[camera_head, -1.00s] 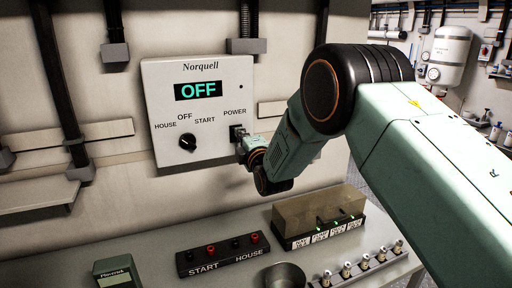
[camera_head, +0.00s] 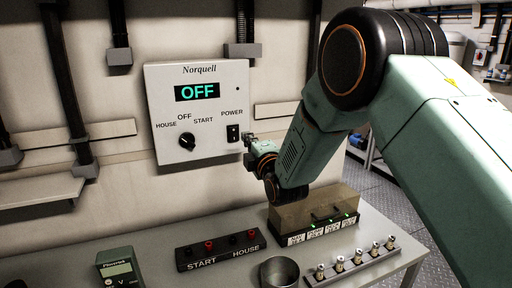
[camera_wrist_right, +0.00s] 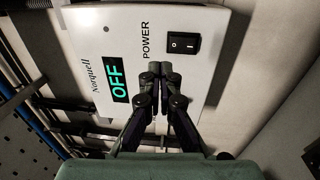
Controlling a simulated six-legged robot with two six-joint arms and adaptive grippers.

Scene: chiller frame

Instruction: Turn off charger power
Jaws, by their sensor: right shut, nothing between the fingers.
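The charger is a white wall box (camera_head: 205,160) marked Norquell, and its display (camera_head: 197,91) reads OFF in green. The black power switch (camera_head: 233,133) is at its lower right under the word POWER; it also shows in the right wrist view (camera_wrist_right: 183,43). A black selector knob (camera_head: 187,141) sits at the lower left, among HOUSE, OFF and START. My right gripper (camera_head: 249,138) is just right of the switch, apart from it. In the right wrist view its fingertips (camera_wrist_right: 160,70) are together and empty. My left gripper is not in view.
Below the charger is a bench with a terminal block (camera_head: 221,250) marked START and HOUSE, a green meter (camera_head: 119,268), a metal cup (camera_head: 279,272), a clear-covered fuse box (camera_head: 315,215) and a rail of several metal posts (camera_head: 352,264).

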